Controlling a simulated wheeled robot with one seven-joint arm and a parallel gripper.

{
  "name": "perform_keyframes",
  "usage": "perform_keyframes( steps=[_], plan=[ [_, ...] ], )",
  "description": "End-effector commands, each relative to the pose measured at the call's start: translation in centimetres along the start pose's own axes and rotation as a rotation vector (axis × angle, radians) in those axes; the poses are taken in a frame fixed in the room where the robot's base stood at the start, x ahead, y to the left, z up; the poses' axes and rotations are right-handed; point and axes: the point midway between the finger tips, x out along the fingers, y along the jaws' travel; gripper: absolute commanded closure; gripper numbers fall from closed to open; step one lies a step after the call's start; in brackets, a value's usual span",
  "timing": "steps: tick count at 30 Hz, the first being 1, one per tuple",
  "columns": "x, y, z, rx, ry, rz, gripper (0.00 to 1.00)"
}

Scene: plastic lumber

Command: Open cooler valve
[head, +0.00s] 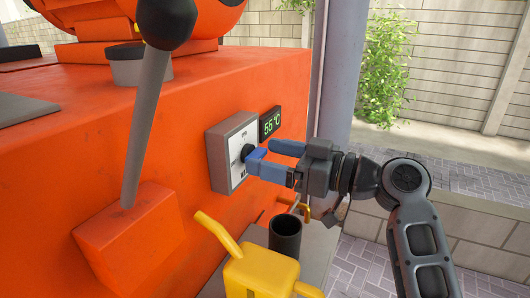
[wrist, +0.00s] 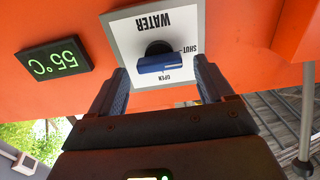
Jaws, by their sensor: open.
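The cooler valve is a black knob with a blue face (wrist: 166,65) on a pale square plate (wrist: 185,22). The plate reads WATER, SHUT and OPEN, upside down in the wrist view. The blue face lies crosswise beside the OPEN mark; which mark it points to I cannot tell. In the head view the valve plate (head: 220,158) is on the side of the orange machine, and the dark knob (head: 247,152) is partly covered by my gripper (head: 263,157). My gripper is open, its two blue fingers on either side of the knob. Contact is not clear.
A 55 °C display (head: 270,124) sits beside the valve plate. A grey lever (head: 147,120) rises from the orange machine (head: 95,125) at left. A grey post (head: 338,80) stands behind my gripper.

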Motion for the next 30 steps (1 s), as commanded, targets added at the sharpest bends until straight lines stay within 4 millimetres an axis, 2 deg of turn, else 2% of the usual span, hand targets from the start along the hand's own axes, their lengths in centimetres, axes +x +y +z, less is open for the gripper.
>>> perform_keyframes(
  steps=[6, 14, 30],
  plan=[
    [1.46, -0.03, 0.03, 0.001, 0.000, 0.000, 0.19],
    [1.53, -0.02, 0.05, 0.001, 0.000, 0.000, 0.20],
    [1.49, -0.01, 0.05, 0.001, 0.000, 0.001, 0.72]
  ],
)
